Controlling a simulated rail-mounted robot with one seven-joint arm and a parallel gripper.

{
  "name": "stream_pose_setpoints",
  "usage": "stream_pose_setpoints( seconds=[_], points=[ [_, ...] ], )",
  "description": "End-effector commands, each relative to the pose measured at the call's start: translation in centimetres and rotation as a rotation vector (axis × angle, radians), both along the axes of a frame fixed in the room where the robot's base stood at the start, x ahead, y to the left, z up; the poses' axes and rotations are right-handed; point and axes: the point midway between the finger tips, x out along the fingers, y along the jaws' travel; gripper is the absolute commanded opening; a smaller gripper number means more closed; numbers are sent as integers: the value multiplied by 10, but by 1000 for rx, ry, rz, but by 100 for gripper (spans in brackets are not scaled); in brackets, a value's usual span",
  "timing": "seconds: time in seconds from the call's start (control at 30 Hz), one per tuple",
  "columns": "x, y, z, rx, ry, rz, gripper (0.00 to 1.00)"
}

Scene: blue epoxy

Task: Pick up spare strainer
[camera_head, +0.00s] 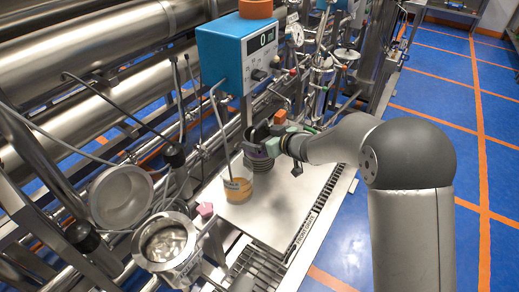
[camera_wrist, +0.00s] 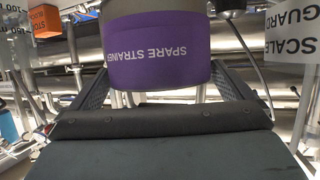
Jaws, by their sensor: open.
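The spare strainer (camera_head: 258,160) is a dark cylinder near the back of the pale work board in the head view. In the wrist view its purple band (camera_wrist: 158,48), lettered SPARE STRAINER upside down, fills the top middle. My gripper (camera_head: 262,138) is at the strainer, with my arm reaching in from the right. In the wrist view its dark fingers (camera_wrist: 165,85) are spread, one on each side of the band. The gripper is open. The strainer's far side and base are hidden, and I cannot tell whether a finger touches it.
The blue control box (camera_head: 232,58) rises behind. A steel cup (camera_head: 167,242) and a pink object (camera_head: 205,209) are at front left. The work board's front (camera_head: 265,222) is clear.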

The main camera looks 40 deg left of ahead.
Motion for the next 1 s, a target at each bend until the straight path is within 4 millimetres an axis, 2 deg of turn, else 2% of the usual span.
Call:
stream_pose_setpoints(
  seconds=[0.13,0.37,0.4,0.57,0.6,0.87,1.0],
  points=[
    [3,14,-6,1,-1,1,100],
    [3,16,-6,1,0,-1,100],
    [3,16,-6,1,0,-1,94],
    [3,15,-6,1,1,0,50],
    [3,16,-5,3,-1,0,44],
    [3,16,-4,3,-1,0,45],
    [4,15,5,4,-1,-1,45]
  ],
)
